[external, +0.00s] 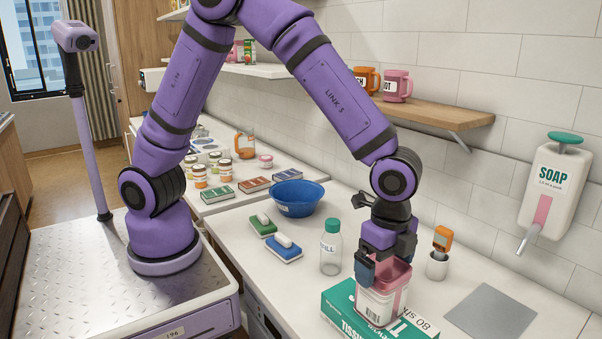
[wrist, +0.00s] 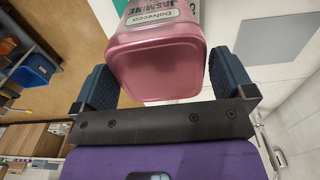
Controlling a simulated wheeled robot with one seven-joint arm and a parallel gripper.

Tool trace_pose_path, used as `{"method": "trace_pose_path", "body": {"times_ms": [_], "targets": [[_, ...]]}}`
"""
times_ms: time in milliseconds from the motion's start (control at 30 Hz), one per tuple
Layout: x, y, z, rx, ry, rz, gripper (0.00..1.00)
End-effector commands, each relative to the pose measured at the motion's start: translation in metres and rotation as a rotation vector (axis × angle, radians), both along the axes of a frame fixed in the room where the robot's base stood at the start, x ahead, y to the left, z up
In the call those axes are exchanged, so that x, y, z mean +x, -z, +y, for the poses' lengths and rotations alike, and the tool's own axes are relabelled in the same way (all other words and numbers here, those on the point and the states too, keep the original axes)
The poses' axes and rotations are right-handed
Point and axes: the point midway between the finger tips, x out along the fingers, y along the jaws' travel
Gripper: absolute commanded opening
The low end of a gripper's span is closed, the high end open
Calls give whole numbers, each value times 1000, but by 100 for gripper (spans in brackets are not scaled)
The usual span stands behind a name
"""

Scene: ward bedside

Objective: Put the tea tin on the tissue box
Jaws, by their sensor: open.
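The pink tea tin (external: 377,305), with a pale label, appears to stand upright on the top of the green and white tissue box (external: 341,309). From this angle I cannot tell for certain that they touch. My gripper (external: 388,262) is open and points down around the upper part of the tin, one finger on each side. In the wrist view the tin (wrist: 160,68) lies between the two spread fingers, with a visible gap at least on the left side. The tissue box is partly hidden behind the tin.
A clear bottle with a green cap (external: 331,248) stands left of the tin. A white cup with an orange-topped device (external: 438,262) and a grey mat (external: 490,311) are on the right. Brushes (external: 284,249) and a blue bowl (external: 297,197) lie farther back.

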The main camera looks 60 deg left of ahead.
Motion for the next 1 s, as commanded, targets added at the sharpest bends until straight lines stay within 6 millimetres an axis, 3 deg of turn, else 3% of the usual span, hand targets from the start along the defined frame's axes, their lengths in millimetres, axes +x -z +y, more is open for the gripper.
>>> {"method": "trace_pose_path", "body": {"times_ms": [100,300,500,700,767,867,1000], "targets": [[0,-27,-1,-4,0,-2,100],[0,-62,-1,-4,-1,-2,100],[0,-81,0,-1,0,0,100],[2,-88,4,-3,-11,-3,100],[7,-95,13,-9,-36,-10,100],[21,-115,43,-26,-118,-30,100],[40,-152,109,-62,-295,-71,100]]}}
